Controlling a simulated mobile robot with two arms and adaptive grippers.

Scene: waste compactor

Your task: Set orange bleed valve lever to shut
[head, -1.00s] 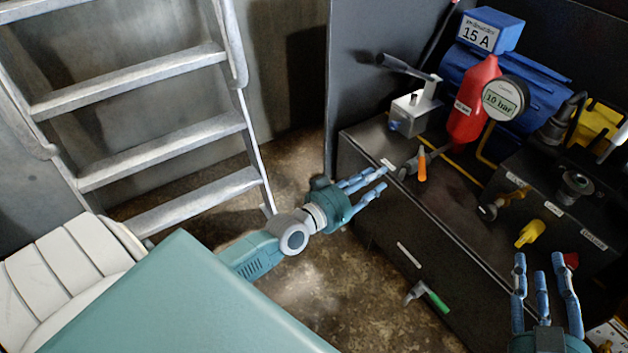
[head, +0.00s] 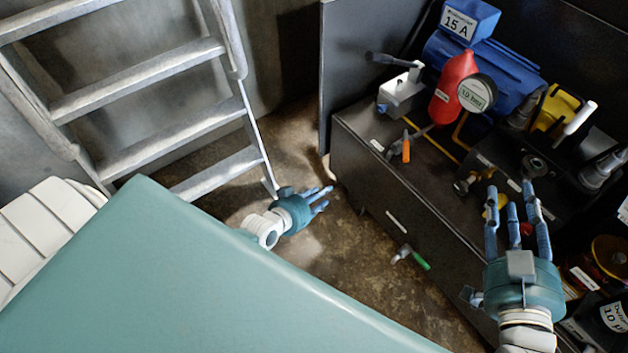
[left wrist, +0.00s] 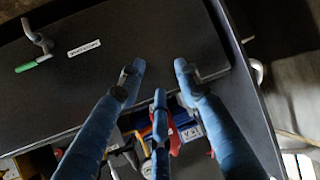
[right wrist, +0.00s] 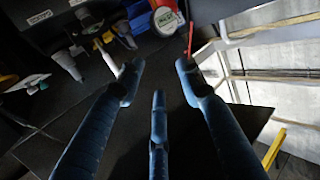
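My left gripper (head: 322,197) is open and empty over the floor, left of the cabinet and apart from the lever. In the left wrist view its fingers (left wrist: 158,85) are spread before the cabinet side. My right gripper (head: 515,195) is open and empty over the cabinet's right part, right of the orange lever. Its spread fingers also show in the right wrist view (right wrist: 158,80).
A green lever (head: 420,261) sits on the cabinet's front; it also shows in the left wrist view (left wrist: 26,67). A red cylinder (head: 452,88), gauge (head: 477,93) and blue motor (head: 505,68) stand behind the orange lever. A ladder (head: 150,90) stands at left. The floor between is clear.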

